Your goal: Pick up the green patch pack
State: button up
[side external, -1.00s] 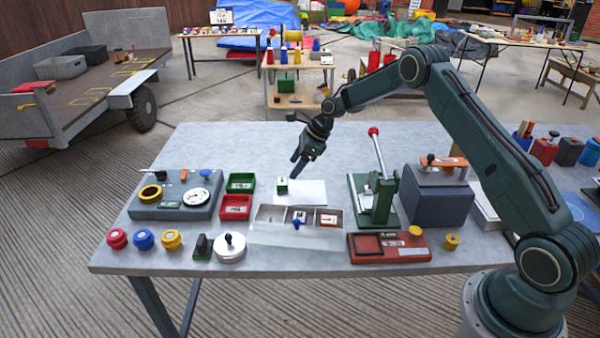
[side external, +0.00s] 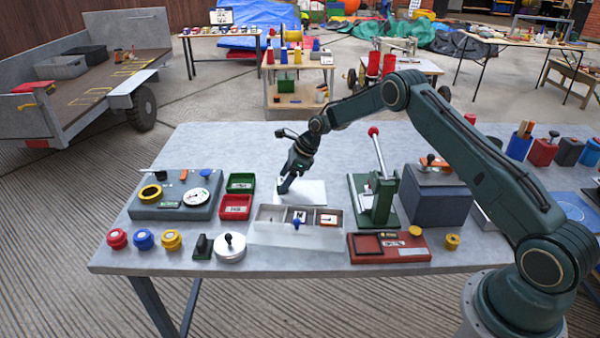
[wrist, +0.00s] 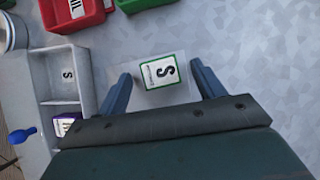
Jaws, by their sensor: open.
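The green patch pack (wrist: 158,72) shows in the wrist view as a small block with a white, green-edged top marked "S". It lies on a white sheet (side external: 314,190) on the table. My gripper (wrist: 160,72) is open, with one blue finger on each side of the pack and a visible gap on both sides. In the side view my gripper (side external: 284,187) is low over the left part of the sheet and mostly hides the pack. Whether the fingertips are level with the pack is hard to tell.
A grey compartment tray (side external: 268,232) with labelled packs stands just in front. Red (side external: 235,206) and green (side external: 241,182) bins are to the left. A green lever press (side external: 374,200) stands to the right. The table behind the sheet is clear.

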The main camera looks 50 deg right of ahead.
jog(key=shift+w+a+f, duration=0.15)
jog(key=shift+f, duration=0.15)
jog(key=c, duration=1.1)
